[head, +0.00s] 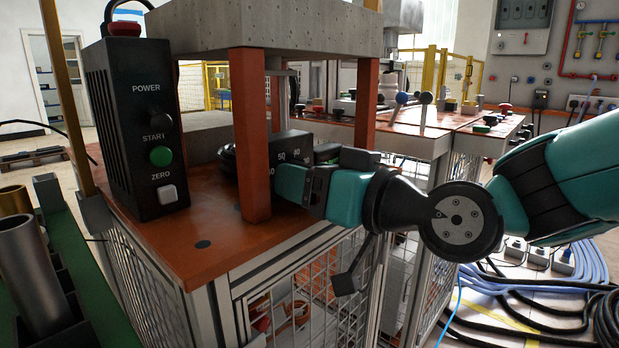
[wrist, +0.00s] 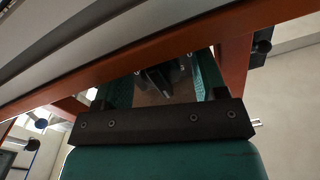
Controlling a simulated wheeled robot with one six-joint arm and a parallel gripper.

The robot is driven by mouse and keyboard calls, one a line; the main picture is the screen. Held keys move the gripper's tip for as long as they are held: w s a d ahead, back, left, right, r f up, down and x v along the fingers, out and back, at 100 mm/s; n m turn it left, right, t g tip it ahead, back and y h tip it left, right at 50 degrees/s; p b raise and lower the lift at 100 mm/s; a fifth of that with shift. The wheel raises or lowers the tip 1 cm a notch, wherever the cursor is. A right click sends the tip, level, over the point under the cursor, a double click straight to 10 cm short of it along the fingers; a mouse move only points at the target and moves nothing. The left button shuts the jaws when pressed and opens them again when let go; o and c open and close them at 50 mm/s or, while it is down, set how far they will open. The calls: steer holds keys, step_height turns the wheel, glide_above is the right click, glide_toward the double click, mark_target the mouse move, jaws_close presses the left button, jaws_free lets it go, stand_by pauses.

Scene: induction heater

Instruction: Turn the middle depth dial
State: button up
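A black dial unit (head: 291,143) with white numbers, 50 and 40 among them, sits under the concrete block between the orange posts. My gripper and the near post partly hide it, so I cannot tell which part is the middle depth dial. My teal gripper (head: 283,178) reaches in from the right, beside the near orange post, in front of the unit. In the wrist view its two teal fingers (wrist: 165,70) stand apart. A dark knob-like shape (wrist: 157,77) shows between them. Whether the fingers touch it is not clear.
A black control box (head: 140,130) with POWER, START and ZERO controls stands at the left. The near orange post (head: 251,135) is close to my gripper. The concrete block (head: 260,25) lies overhead. Bare orange tabletop (head: 190,245) lies in front.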

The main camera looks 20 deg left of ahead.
steer(key=c, duration=0.8)
steer(key=shift+b, duration=0.35)
steer(key=n+b, duration=0.2)
steer(key=b, duration=0.1)
steer(key=shift+f+n, duration=0.2)
steer(key=shift+n, duration=0.1)
steer(key=shift+r+n+b, duration=0.15)
steer(key=shift+n+b, duration=1.45)
steer(key=shift+b, duration=0.05)
steer(key=o, duration=0.9)
